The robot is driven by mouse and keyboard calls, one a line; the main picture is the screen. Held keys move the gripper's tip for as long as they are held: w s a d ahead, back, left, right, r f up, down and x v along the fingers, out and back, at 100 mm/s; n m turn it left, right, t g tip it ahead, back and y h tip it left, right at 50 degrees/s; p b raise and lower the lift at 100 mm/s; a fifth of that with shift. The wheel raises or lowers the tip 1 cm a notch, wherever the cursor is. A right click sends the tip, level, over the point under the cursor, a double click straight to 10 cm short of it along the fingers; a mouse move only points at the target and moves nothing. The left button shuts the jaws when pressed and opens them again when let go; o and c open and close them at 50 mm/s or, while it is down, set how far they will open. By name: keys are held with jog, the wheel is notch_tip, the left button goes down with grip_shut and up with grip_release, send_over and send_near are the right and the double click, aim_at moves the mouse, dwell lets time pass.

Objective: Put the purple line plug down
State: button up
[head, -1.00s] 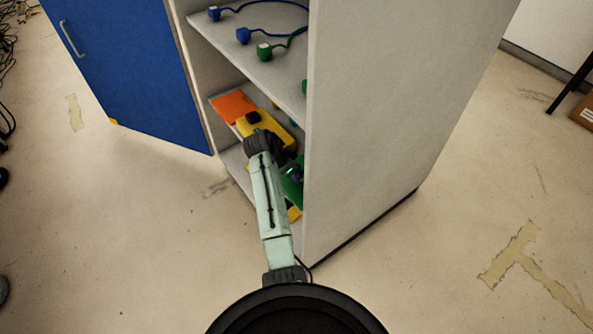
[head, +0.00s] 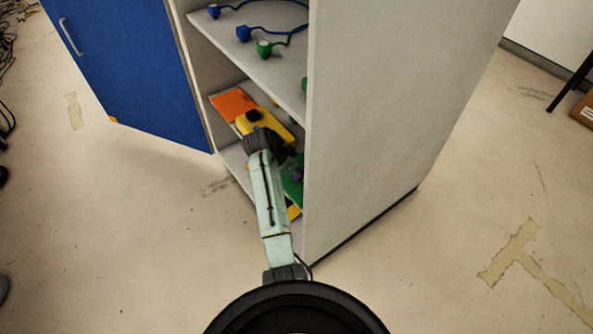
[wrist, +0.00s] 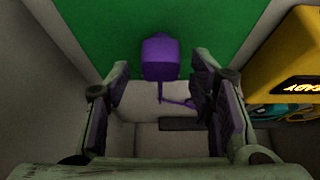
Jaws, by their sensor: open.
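The purple line plug (wrist: 160,57) shows in the wrist view, against the green panel (wrist: 205,18), with a short purple cord below it. My gripper (wrist: 163,90) is open, its fingers to the left and right of the plug with gaps on both sides. In the head view, my gripper is inside the cabinet's lower compartment and mostly hidden behind my arm.
A yellow device (wrist: 285,60) stands close to the right finger in the wrist view. The cabinet's grey side wall (head: 390,120) bounds the right. An orange sheet (head: 232,103) lies on the shelf. The blue door (head: 125,75) hangs open at left.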

jog(key=b+v, duration=0.2)
jog(key=v, duration=1)
